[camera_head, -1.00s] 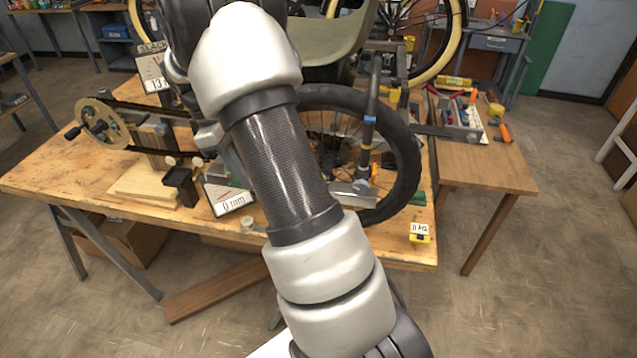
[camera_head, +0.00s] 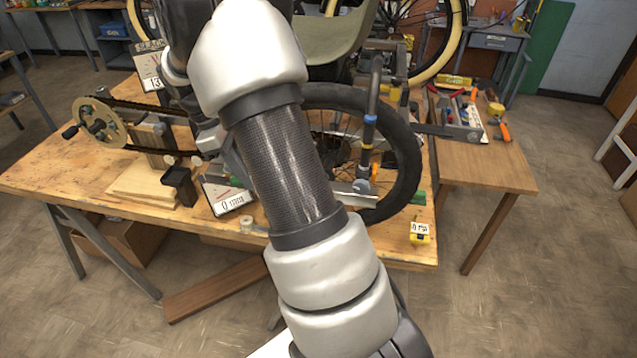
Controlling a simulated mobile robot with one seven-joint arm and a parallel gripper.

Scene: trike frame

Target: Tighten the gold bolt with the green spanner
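My white and black arm (camera_head: 287,165) crosses the middle of the view and hides much of the workbench (camera_head: 60,180). My gripper is hidden behind the arm, so its fingers do not show. I cannot make out the gold bolt. Small green pieces show on the bench, one right of the wheel's lower edge (camera_head: 418,198) and one left of my arm (camera_head: 237,182). I cannot tell whether either is the green spanner. A black-tyred wheel (camera_head: 408,150) stands on the bench right of my arm, with an upright blue-banded tool (camera_head: 370,120) in front of it.
A chain and crank wheel (camera_head: 98,122) stand at the left of the bench. Gauges stand at the back (camera_head: 150,70) and front (camera_head: 226,197), the front one reading 0 mm. A small yellow gauge (camera_head: 420,232) sits at the front right corner. A tool tray (camera_head: 458,120) lies on the right-hand table.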

